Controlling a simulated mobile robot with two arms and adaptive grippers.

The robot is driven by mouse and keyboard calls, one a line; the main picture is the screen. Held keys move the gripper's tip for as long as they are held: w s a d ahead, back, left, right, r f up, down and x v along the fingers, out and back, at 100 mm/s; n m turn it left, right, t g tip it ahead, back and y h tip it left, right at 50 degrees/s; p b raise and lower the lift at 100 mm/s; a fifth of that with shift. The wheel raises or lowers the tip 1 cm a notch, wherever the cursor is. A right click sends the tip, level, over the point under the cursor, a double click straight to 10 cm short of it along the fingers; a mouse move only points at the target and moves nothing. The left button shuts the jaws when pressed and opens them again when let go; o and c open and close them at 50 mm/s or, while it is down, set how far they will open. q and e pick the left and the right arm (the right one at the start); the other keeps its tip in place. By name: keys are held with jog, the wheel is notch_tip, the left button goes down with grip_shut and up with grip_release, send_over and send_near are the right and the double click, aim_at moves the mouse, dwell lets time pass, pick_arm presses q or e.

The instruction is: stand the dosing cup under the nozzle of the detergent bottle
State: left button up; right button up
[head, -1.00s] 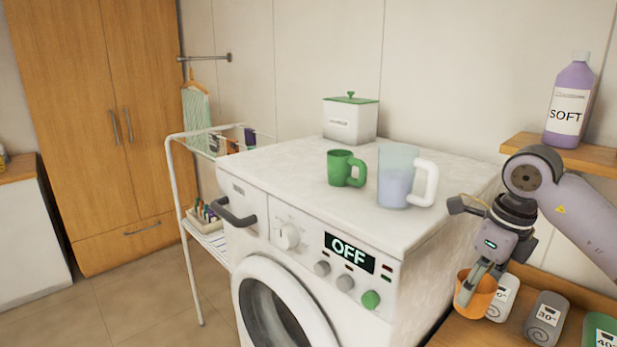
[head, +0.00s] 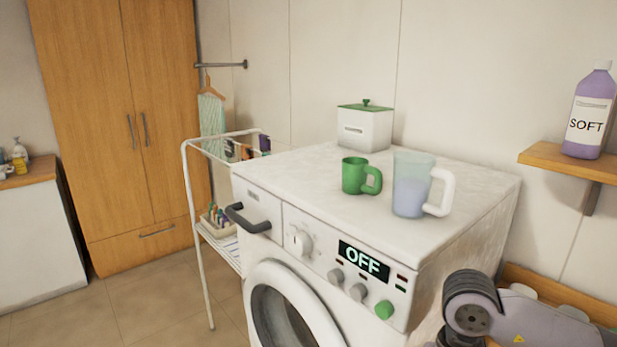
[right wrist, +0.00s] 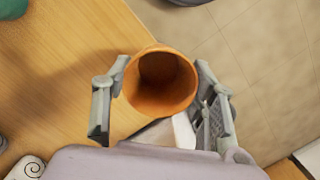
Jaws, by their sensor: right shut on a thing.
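An orange cup (right wrist: 160,82), which looks like the dosing cup, is held between the two fingers of my right gripper (right wrist: 163,68) in the right wrist view. Its open mouth faces the wrist camera and it looks empty. In the head view only part of my right arm shows at the bottom right; the gripper and cup are out of frame. My left gripper is in neither view. No detergent bottle with a nozzle can be made out for sure; small bottles (head: 19,156) stand on the far left counter, too small to read.
The washing machine (head: 262,222) carries a green mug (head: 353,176), a blue-tinted jug (head: 408,188) and a white box (head: 364,129). A lavender SOFT bottle (head: 590,115) stands on a wall shelf (head: 545,155). A drying rack (head: 192,200) stands left of the machine, with open floor before it.

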jog(key=shift+s+a+f+n, duration=0.2)
jog(key=shift+s+n, duration=0.2)
jog(key=shift+n, duration=0.15)
jog(key=shift+s+a+f+n, duration=0.1)
jog(key=shift+s+f+n, duration=0.1)
jog(key=shift+s+n, duration=0.25)
